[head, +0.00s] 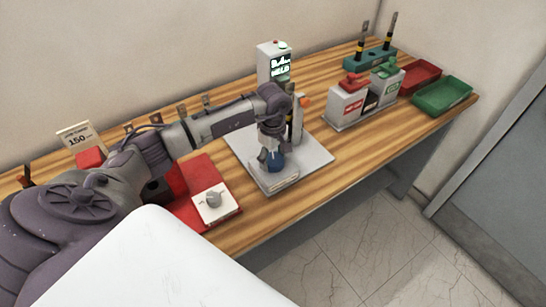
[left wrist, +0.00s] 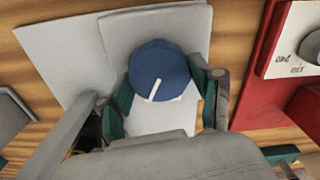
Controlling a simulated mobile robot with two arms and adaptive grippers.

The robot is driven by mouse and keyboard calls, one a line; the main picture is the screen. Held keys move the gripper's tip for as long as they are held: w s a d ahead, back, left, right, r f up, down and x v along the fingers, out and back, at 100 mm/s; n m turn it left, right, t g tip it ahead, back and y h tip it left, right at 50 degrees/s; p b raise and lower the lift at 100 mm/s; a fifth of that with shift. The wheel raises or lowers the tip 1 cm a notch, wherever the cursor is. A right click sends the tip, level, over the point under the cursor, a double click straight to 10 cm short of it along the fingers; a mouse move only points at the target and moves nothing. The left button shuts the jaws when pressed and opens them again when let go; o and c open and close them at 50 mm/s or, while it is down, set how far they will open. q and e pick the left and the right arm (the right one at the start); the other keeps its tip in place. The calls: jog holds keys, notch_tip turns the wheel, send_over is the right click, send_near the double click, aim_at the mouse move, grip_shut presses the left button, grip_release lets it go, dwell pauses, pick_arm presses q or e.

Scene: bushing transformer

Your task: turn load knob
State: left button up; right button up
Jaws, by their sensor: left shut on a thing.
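A blue knob (left wrist: 158,72) with a white pointer line sits on a light grey block (head: 270,184) on a grey plate. In the head view the blue knob (head: 276,160) shows just under my left gripper (head: 271,157). My left gripper (left wrist: 168,100) is shut on the blue knob, with its green-lined fingers on either side of it in the left wrist view. The white pointer line slants in that view. My right gripper is in neither view.
A red base carries a white panel with a grey knob (head: 213,199), left of the plate. A display box (head: 274,62) stands behind the arm. Red and green switch boxes (head: 347,104), a red tray (head: 420,78) and a green tray (head: 442,95) are at right.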

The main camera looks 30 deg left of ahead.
pick_arm(q)
jog(key=shift+a+f+n+b, duration=0.1)
jog(key=shift+f+n+b, duration=0.05)
jog(key=shift+n+b, duration=0.8)
jog(key=n+b, duration=0.1)
jog(key=n, duration=0.1)
jog(key=shift+n+b, duration=0.35)
jog(key=shift+b, duration=0.05)
jog(key=n+b, duration=0.1)
jog(key=n, duration=0.1)
jog(key=shift+n+b, duration=0.3)
jog(key=shift+b, duration=0.05)
jog(key=n+b, duration=0.1)
jog(key=n, duration=0.1)
jog(key=shift+s+n, duration=0.1)
jog(key=shift+n, duration=0.3)
jog(key=n+b, duration=0.2)
jog(key=n, duration=0.3)
jog(key=shift+b, duration=0.3)
jog(key=n+b, duration=0.1)
jog(key=n, duration=0.4)
jog(key=shift+d+n, duration=0.2)
jog(key=shift+n, duration=0.2)
